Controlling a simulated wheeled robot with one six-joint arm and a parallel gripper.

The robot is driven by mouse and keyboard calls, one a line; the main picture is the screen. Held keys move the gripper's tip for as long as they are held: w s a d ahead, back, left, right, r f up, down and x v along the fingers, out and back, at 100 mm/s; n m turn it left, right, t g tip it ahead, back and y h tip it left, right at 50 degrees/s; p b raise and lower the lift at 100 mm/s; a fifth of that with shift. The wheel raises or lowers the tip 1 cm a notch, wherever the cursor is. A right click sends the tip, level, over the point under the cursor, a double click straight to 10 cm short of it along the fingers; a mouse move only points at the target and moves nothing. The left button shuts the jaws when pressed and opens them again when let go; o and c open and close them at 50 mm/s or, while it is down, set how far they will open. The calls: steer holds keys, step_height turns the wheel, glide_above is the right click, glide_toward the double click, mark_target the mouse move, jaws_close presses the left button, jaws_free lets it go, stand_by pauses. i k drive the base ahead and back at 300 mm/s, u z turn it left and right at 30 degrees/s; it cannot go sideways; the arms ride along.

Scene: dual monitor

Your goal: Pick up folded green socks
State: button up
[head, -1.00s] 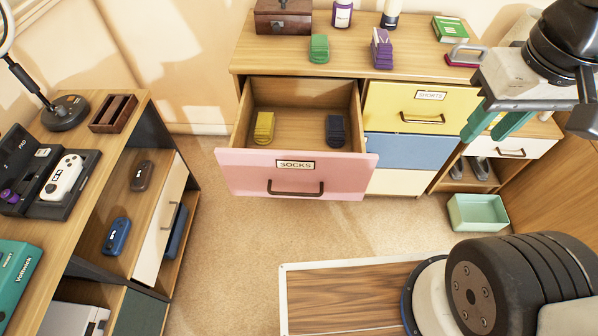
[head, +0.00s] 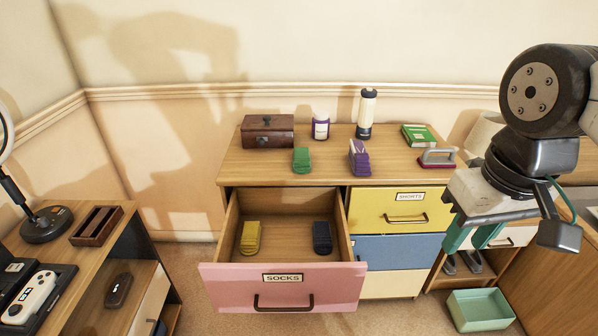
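The folded green socks (head: 301,160) lie on top of the wooden dresser (head: 240,167), left of the folded purple socks (head: 359,157). The pink drawer (head: 283,290) labelled SOCKS is pulled open below them. It holds folded yellow socks (head: 250,238) and folded dark blue socks (head: 322,238). My gripper (head: 472,236) has teal fingers and hangs at the right, in front of the dresser's right side and well away from the green socks. Its fingers look apart with nothing between them.
A wooden box (head: 267,131), a purple-labelled jar (head: 320,126), a bottle (head: 366,114), a green book (head: 418,136) and a red-based iron (head: 437,157) stand on the dresser. A mint bin (head: 480,310) is on the floor at right. A desk (head: 75,253) is at left.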

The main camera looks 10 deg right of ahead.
mark_target(301, 156)
steer(key=z, duration=0.05)
steer(key=k, duration=0.6)
steer(key=u, duration=1)
steer(key=i, duration=1.25)
steer(key=z, duration=0.7)
steer(key=i, duration=0.4)
steer(key=z, duration=0.45)
